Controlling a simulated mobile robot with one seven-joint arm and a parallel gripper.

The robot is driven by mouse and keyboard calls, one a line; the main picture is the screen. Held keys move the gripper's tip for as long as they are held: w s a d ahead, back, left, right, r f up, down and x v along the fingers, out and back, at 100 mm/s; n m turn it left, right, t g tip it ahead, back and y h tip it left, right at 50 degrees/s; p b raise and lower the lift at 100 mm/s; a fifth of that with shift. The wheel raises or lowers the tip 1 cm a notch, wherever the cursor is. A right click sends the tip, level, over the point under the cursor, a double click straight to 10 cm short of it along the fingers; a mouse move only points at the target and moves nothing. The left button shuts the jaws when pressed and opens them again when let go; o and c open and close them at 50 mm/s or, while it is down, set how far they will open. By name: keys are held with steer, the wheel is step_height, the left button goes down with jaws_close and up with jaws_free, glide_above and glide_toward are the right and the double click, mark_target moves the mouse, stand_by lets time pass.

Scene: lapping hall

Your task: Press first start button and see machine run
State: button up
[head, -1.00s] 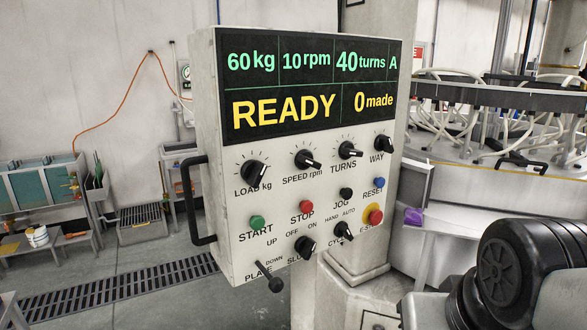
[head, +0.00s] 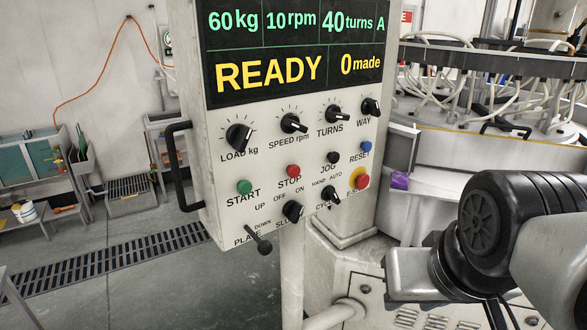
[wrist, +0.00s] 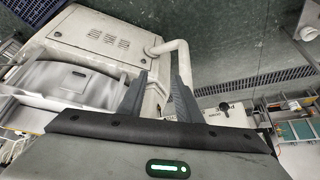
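The white control box (head: 225,200) stands on a post in the head view. Its green START button (head: 244,187) is at the left of the button row, beside the red STOP button (head: 293,171). The display (head: 290,55) reads 60 kg, 10 rpm, 40 turns A, READY, 0 made. My gripper (wrist: 160,85) shows in the wrist view with its two fingers apart and nothing between them. It is outside the head view, where only my arm shows at the right, apart from the panel. The START button cannot be made out in the wrist view.
Dark knobs (head: 239,137), a yellow-collared red emergency stop (head: 361,179) and a PLATE lever (head: 262,245) share the panel. A black handle (head: 182,170) juts from its left side. The machine (head: 490,110) with pale hoses stands behind right. Floor at left is open around a drain grate (head: 110,262).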

jaws_close()
stand_by(1.8)
